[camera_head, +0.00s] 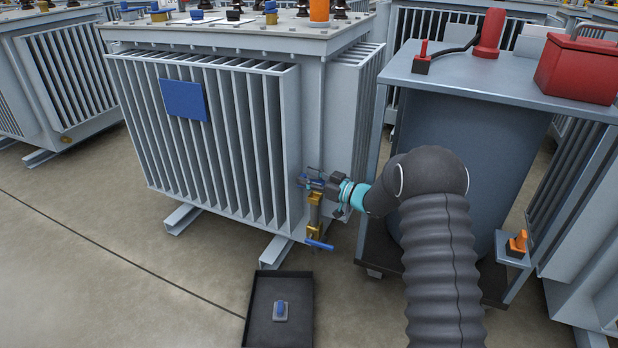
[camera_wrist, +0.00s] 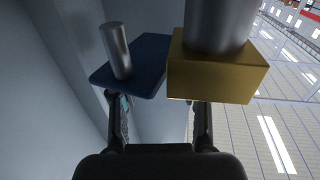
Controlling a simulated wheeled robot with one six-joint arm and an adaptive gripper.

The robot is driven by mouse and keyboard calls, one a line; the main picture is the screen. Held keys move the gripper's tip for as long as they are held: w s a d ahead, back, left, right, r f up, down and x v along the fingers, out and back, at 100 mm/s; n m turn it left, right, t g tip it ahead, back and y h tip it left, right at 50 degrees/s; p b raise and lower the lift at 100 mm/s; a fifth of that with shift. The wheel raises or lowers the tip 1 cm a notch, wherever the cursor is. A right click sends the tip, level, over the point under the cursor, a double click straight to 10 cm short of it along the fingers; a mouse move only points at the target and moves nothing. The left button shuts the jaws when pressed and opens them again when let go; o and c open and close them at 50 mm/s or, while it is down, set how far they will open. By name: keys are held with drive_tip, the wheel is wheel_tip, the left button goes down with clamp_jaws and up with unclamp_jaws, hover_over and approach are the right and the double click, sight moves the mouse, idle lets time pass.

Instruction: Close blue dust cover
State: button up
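My gripper (camera_head: 318,183) is at the lower right corner of a grey finned transformer, beside a brass valve (camera_head: 315,210). In the wrist view the two fingers of my gripper (camera_wrist: 160,108) are apart, with nothing visible held between them. A flat blue plate, likely the blue dust cover (camera_wrist: 150,80), lies just beyond the left fingertip, with a silver pin (camera_wrist: 116,50) standing on it. A brass block (camera_wrist: 215,72) is just beyond the right fingertip. I cannot tell whether either finger touches. In the head view my gripper partly hides the cover.
A blue lever (camera_head: 320,245) sits at the valve's bottom. A dark tray (camera_head: 262,325) on the floor holds a small blue part (camera_head: 280,310). A grey tank (camera_head: 470,150) with red fittings stands close on the right.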

drive_tip(key=v, duration=1.2)
